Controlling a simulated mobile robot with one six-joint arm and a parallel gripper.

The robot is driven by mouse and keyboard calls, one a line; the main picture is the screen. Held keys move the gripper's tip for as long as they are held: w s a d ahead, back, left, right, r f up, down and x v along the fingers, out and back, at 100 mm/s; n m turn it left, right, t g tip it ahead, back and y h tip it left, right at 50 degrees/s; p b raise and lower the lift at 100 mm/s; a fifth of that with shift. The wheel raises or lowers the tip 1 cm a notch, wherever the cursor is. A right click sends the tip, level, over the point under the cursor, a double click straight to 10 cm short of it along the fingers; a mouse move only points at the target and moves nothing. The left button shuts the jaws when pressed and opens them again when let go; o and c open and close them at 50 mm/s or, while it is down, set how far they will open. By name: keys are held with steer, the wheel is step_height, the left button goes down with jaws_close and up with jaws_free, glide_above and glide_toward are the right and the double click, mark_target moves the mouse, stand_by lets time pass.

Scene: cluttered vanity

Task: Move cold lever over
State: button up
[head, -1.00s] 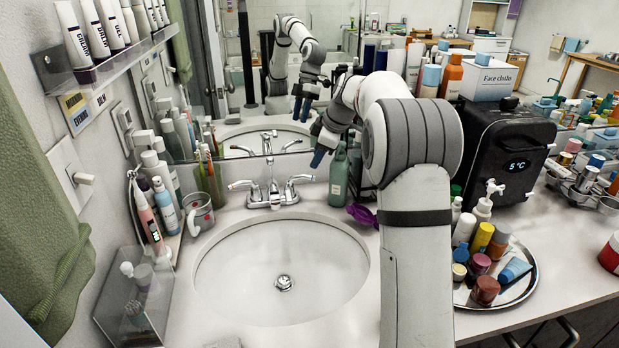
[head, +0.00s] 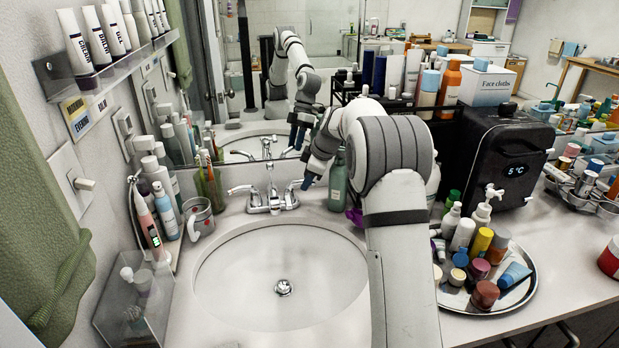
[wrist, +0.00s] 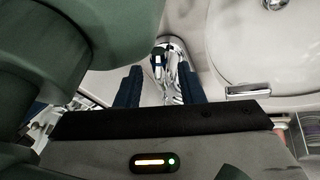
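The chrome faucet (head: 270,205) stands behind the sink, with a lever on each side of its spout. The left lever (head: 240,188) points out to the left. The right lever (head: 292,187) is beside my gripper (head: 307,183). Hot and cold marks are too small to read. In the wrist view, my gripper (wrist: 161,88) is open, its two blue fingers apart. Chrome faucet parts (wrist: 171,64) show between and beyond the fingers. I cannot tell whether a finger touches the lever.
A green bottle (head: 337,184) stands close to my gripper's right. The sink basin (head: 240,275) is empty. A mug (head: 198,217) and toothbrushes are left of the faucet. A round tray (head: 515,297) of small bottles lies right of my arm.

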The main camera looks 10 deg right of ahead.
jaws_close()
steer(key=shift+d, duration=0.1)
stand_by(0.4)
steer(key=shift+s+a+m+t+h+b, duration=0.2)
steer(key=shift+s+a+m+h+b, duration=0.2)
steer(key=shift+m, duration=0.6)
steer(key=shift+s+a+m+t+h+b, duration=0.2)
steer(key=shift+s+a+m+h+b, duration=0.15)
steer(key=shift+m, duration=0.65)
steer(key=shift+s+a+m+t+h+b, duration=0.2)
steer(key=shift+s+a+m+h+b, duration=0.2)
steer(key=shift+m, duration=0.6)
steer(key=shift+o, duration=0.7)
jaws_free()
